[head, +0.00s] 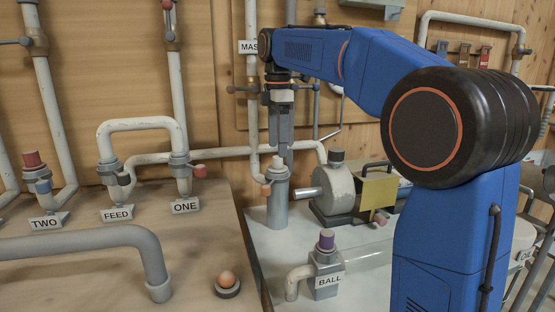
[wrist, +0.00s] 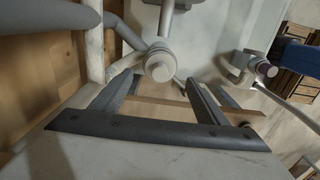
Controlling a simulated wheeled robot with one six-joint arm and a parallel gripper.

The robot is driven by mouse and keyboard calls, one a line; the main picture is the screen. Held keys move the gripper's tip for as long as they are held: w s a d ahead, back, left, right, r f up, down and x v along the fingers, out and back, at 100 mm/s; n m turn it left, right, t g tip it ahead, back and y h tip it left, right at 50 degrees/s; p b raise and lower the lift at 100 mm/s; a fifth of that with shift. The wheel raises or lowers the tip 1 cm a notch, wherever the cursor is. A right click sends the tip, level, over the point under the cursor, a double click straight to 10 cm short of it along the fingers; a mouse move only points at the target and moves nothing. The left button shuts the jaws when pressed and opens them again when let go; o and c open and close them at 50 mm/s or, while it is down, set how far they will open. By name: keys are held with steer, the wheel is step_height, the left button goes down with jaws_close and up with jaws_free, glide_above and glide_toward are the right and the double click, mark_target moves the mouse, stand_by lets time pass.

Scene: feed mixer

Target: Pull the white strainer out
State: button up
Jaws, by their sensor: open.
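A pale round cap (head: 278,168), which looks like the white strainer's top, sits on an upright grey cylinder (head: 277,205) beside the white pipe. I cannot be sure it is the strainer. In the wrist view the pale cap (wrist: 158,68) shows end-on, just beyond and between the fingertips. My gripper (head: 283,146) points down above the cap. In the wrist view my gripper (wrist: 160,84) has its two fingers apart with nothing between them. Whether the fingertips reach down beside the cap is unclear.
White pipes (head: 252,100) run close by on the left. A grey pump body (head: 338,186) stands right. A purple-capped fitting labelled BALL (head: 326,262) is in front. A wooden panel (head: 215,60) is behind.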

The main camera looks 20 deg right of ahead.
mark_target(277, 158)
steer(key=shift+f, duration=2.75)
steer(key=shift+r, duration=0.1)
steer(key=c, duration=1.3)
